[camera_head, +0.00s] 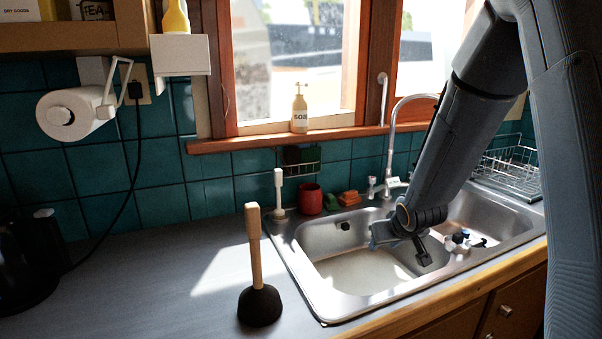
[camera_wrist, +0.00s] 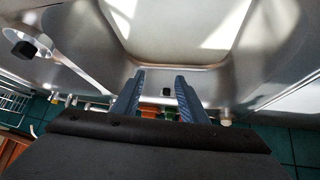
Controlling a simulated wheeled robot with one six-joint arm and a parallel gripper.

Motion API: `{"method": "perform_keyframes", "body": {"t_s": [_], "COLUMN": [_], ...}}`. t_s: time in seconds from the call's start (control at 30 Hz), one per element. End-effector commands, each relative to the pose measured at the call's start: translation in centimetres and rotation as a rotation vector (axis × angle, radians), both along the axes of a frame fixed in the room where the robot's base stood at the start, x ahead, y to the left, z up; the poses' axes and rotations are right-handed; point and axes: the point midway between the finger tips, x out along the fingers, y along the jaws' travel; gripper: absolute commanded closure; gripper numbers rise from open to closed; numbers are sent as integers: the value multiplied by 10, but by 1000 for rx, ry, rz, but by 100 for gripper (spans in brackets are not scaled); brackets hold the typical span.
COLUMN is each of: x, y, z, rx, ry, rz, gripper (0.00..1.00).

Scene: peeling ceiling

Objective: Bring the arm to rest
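My gripper (camera_head: 399,245) hangs at the end of my bent arm, over the left basin of the metal sink (camera_head: 318,285). In the wrist view, the two blue fingers of my gripper (camera_wrist: 158,75) stand apart with nothing held between them. The sink's metal (camera_wrist: 75,82) fills much of that view beyond the fingertips. I cannot tell how far the fingertips are above the basin floor. Part of the sink is hidden behind my arm in the head view.
A plunger (camera_head: 255,270) stands on the counter (camera_head: 150,290) left of the sink. A tap (camera_head: 392,140), a red cup (camera_head: 310,199) and sponges (camera_head: 349,198) are behind the basins. A soap bottle (camera_head: 299,112) stands on the sill. A dish rack (camera_head: 512,168) is at right.

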Motion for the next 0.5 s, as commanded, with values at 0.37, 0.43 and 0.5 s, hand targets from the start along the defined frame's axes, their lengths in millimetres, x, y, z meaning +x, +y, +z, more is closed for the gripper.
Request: {"method": "perform_keyframes", "body": {"t_s": [0.37,0.43,0.5], "x": [-160,-185,-207], "y": [19,24,28], "z": [17,18,18], "rx": [12,22,30], "ry": [311,360,402], "rz": [-101,-110,-116], "gripper": [61,61,61]}}
